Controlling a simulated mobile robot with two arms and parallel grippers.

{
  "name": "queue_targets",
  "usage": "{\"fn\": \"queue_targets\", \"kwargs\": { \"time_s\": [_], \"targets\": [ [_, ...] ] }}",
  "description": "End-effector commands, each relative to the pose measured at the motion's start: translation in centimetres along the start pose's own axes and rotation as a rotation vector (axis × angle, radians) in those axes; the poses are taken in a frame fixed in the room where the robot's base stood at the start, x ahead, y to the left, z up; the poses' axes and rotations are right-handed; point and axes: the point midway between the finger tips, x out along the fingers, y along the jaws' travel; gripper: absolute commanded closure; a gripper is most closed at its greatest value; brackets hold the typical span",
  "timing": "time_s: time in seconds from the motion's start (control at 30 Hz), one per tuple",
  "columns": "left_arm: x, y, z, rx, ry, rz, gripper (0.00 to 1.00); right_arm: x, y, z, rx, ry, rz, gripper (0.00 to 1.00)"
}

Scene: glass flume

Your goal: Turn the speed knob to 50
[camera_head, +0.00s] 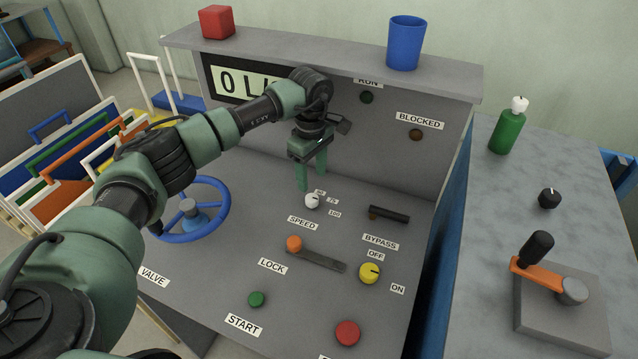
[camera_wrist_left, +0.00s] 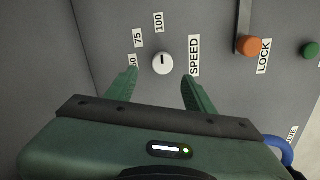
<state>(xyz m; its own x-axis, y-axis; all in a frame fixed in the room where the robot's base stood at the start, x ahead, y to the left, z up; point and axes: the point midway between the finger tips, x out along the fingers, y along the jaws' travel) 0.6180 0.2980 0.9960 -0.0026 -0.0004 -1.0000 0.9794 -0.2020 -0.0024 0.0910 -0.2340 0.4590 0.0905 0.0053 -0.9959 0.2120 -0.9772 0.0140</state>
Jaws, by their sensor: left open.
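The white speed knob (camera_head: 312,201) sits on the grey sloped panel, with a SPEED label (camera_head: 302,223) below it and small number labels to its right. In the left wrist view the knob (camera_wrist_left: 162,64) has a dark pointer mark, and labels 50, 75 and 100 (camera_wrist_left: 158,22) stand around it. The mark points toward the 100 side. My left gripper (camera_head: 312,184) is open just above the knob. In the left wrist view its fingers (camera_wrist_left: 160,88) are spread to either side of the knob, apart from it. My right gripper is not in view.
An orange LOCK handle (camera_head: 294,244), a yellow OFF/ON knob (camera_head: 369,273), a dark BYPASS lever (camera_head: 389,214), a green START button (camera_head: 256,299) and a red button (camera_head: 347,333) share the panel. A blue valve wheel (camera_head: 224,213) stands left. A display (camera_head: 240,82) is partly hidden by my arm.

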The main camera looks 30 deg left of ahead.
Motion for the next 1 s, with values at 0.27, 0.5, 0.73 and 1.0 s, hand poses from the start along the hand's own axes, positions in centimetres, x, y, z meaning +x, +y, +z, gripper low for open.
{"fn": "queue_targets", "kwargs": {
  "time_s": [0.27, 0.5, 0.73, 1.0],
  "targets": [
    [4.1, -0.1, 0.1, -0.001, -0.001, -0.005, 0.47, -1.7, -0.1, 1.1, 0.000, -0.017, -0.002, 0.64],
    [6.8, -0.1, 0.1, 0.000, -0.001, -0.003, 0.47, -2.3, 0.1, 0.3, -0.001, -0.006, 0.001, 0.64],
    [7.3, 0.0, 0.0, 0.001, 0.001, 0.000, 0.47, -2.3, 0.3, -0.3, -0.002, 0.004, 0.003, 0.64],
    [7.2, 0.0, 0.0, 0.001, 0.000, -0.001, 0.97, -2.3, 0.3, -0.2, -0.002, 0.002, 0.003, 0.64]
  ]
}}
